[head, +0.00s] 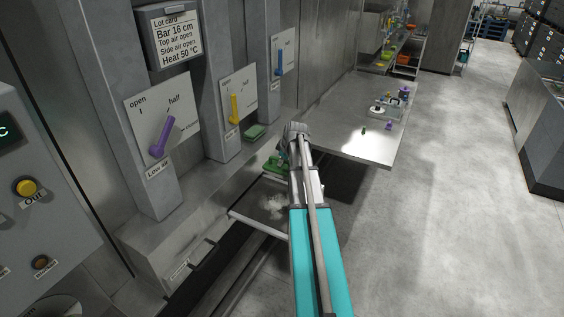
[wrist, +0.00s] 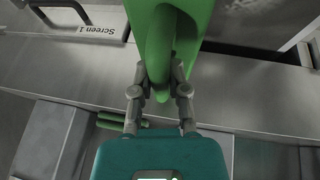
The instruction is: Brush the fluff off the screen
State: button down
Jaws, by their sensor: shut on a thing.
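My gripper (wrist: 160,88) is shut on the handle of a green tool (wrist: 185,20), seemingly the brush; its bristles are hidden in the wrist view. In the head view, the green tool (head: 276,163) shows just left of my wrist, above the far end of the screen. The screen (head: 262,224) is a pale-edged flat frame low in front of the machine, partly hidden by my arm. A grey-white clump of fluff (head: 272,204) lies on it. I cannot tell whether the brush touches the screen.
Purple (head: 163,136), yellow (head: 234,108) and blue (head: 279,62) levers line the machine. A green pad-like thing (head: 254,132) lies on the ledge.

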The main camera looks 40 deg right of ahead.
aim_at(284, 169)
jog(key=shift+f+b, duration=2.7)
jog(key=shift+f, duration=0.15)
jog(key=shift+f+b, duration=1.1)
jog(key=shift+s+a+r, duration=0.1)
jog(key=shift+s+a, duration=0.25)
jog(key=shift+a, duration=0.45)
jog(key=shift+s+a+r, duration=0.1)
jog(key=shift+s+a, duration=0.25)
jog(key=shift+a, duration=0.45)
jog(key=shift+a, duration=0.1)
jog(key=shift+s+a+f, duration=0.1)
jog(key=shift+s+a, duration=0.25)
jog(key=shift+a, duration=0.45)
jog(key=shift+s+a+f, duration=0.1)
jog(key=shift+s+a, duration=0.25)
jog(key=shift+a, duration=0.4)
jog(key=shift+a, duration=0.1)
